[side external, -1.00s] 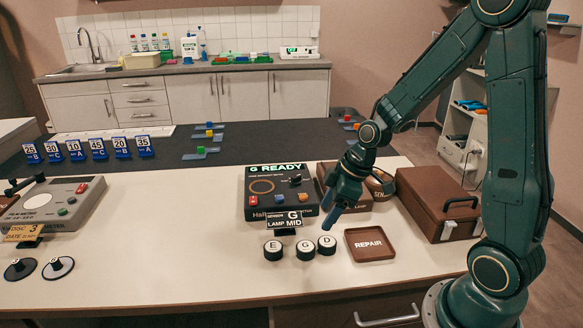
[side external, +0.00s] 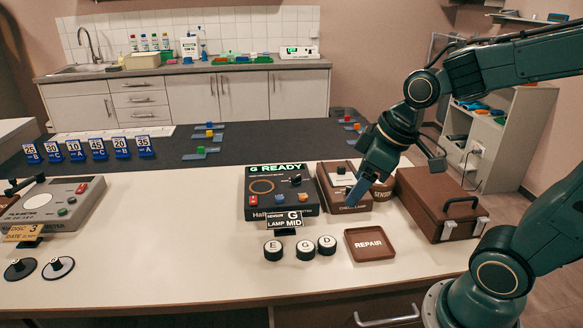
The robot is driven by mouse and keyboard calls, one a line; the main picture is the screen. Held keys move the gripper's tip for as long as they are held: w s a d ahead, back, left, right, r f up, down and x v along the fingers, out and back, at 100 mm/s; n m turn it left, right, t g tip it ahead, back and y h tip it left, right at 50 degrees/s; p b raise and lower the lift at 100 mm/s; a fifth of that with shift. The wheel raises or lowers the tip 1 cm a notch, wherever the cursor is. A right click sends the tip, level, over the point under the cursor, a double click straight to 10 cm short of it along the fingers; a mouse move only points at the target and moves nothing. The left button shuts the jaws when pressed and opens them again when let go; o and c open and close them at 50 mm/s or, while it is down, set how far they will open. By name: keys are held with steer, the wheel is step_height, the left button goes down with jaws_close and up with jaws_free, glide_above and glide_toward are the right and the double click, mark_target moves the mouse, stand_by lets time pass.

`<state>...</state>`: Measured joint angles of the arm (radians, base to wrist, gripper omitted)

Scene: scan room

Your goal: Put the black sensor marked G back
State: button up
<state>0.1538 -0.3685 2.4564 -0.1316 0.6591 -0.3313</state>
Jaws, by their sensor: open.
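The black sensor marked G (side external: 305,250) stands on the white table with its white lettered top up. It is between the sensor marked E (side external: 273,250) on its left and the sensor marked D (side external: 327,245) on its right. My gripper (side external: 354,200) is above the table, behind and to the right of the sensors, in front of a brown box (side external: 335,175). It is apart from the sensors, open, with nothing seen in it. A brown round holder labelled with a partly hidden word, "SENSO..." (side external: 382,191), is just behind my gripper and partly covered by it.
A black meter (side external: 283,205) showing "G READY" stands behind the sensors, with a "Sensor G, Lamp MID" card before it. A brown REPAIR tray (side external: 369,255) is empty. A brown case (side external: 443,205) stands at right. The table's left-middle is clear.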

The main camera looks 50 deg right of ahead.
steer(key=s+a+r+m+t, duration=0.1)
steer(key=s+r+m, duration=0.2)
steer(key=s, duration=0.5)
steer(key=shift+r+h, duration=0.3)
steer(key=shift+r, duration=0.45)
stand_by(0.5)
